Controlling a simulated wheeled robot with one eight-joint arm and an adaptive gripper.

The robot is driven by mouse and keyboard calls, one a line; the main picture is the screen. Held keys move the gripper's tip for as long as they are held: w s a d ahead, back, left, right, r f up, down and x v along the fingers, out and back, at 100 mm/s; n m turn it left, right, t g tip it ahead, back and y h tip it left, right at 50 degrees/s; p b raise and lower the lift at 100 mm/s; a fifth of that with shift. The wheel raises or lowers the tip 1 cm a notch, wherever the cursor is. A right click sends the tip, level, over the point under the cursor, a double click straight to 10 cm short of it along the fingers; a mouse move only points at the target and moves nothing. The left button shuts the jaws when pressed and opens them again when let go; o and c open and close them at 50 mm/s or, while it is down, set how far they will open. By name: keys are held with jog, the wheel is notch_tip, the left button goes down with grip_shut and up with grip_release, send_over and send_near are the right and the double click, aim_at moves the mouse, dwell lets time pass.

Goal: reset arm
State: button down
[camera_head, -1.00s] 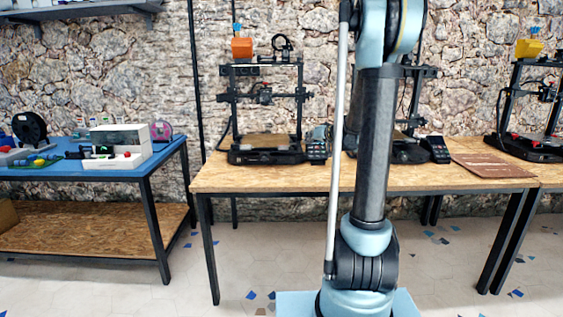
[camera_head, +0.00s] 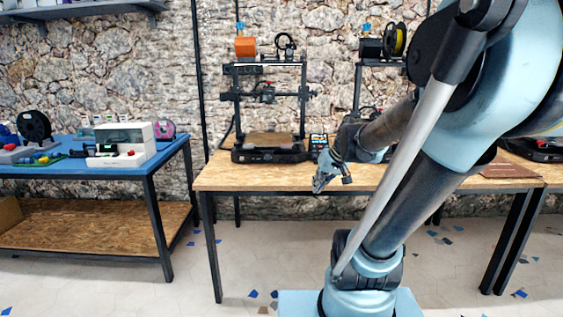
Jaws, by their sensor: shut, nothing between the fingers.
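My gripper (camera_head: 319,187) is at the end of my arm, left of the arm's big elbow. It hangs in front of the front edge of the wooden printer table, pointing down and to the left. It is small in the view, looks shut and holds nothing. My arm leans to the right and its forearm comes back down to the left. The arm hides part of the second printer and much of the table's right half.
A printer (camera_head: 268,113) with an orange spool stands on the wooden table (camera_head: 225,178). A second printer (camera_head: 358,88) stands behind my arm. A blue table (camera_head: 65,168) with small items is at the left. Tiled floor (camera_head: 240,245) is open in front, with small scattered blue pieces.

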jog(key=s+d+f+g+h, duration=0.1)
jog(key=s+d+f+h, duration=0.1)
jog(key=s, duration=0.6)
jog(key=s+d+f+m+g+h, duration=0.1)
jog(key=s+d+f, duration=0.3)
jog(key=s, duration=0.4)
jog(key=shift+s+d+f+m+g+h, duration=0.3)
jog(key=shift+f+g+h, duration=0.15)
jog(key=shift+f, duration=0.45)
jog(key=shift+w, duration=0.1)
jog(key=shift+w+f, duration=0.2)
jog(key=shift+w, duration=0.2)
